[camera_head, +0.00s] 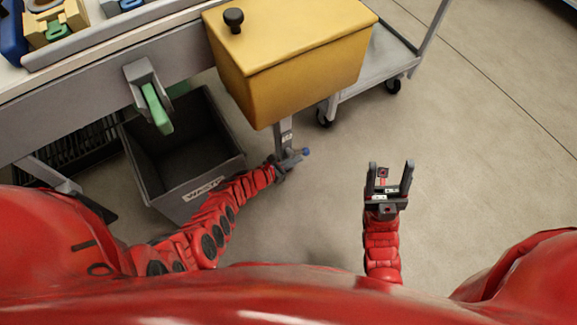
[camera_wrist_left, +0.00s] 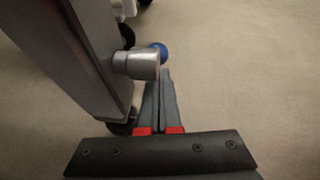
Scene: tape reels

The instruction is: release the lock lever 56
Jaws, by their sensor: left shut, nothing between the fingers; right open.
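A lever with a blue ball knob (camera_head: 306,152) sits low on the grey leg (camera_head: 286,130) under a yellow box. The number on the leg's label is too small to read surely. My left gripper (camera_head: 288,163) is at this lever, partly overlapping it. In the left wrist view, the shut, empty fingers (camera_wrist_left: 163,85) point at the blue knob (camera_wrist_left: 158,50), just beside a silver cylindrical hub (camera_wrist_left: 137,63) on the leg. I cannot tell whether they touch the lever. My right gripper (camera_head: 391,168) is open and empty above bare floor.
The yellow box (camera_head: 295,45) with a black knob (camera_head: 233,18) overhangs the leg. A dark waste bin (camera_head: 190,190) stands left of my left forearm. A green handle (camera_head: 157,107) hangs from the bench edge. A grey cart (camera_head: 375,75) stands behind. Floor on the right is clear.

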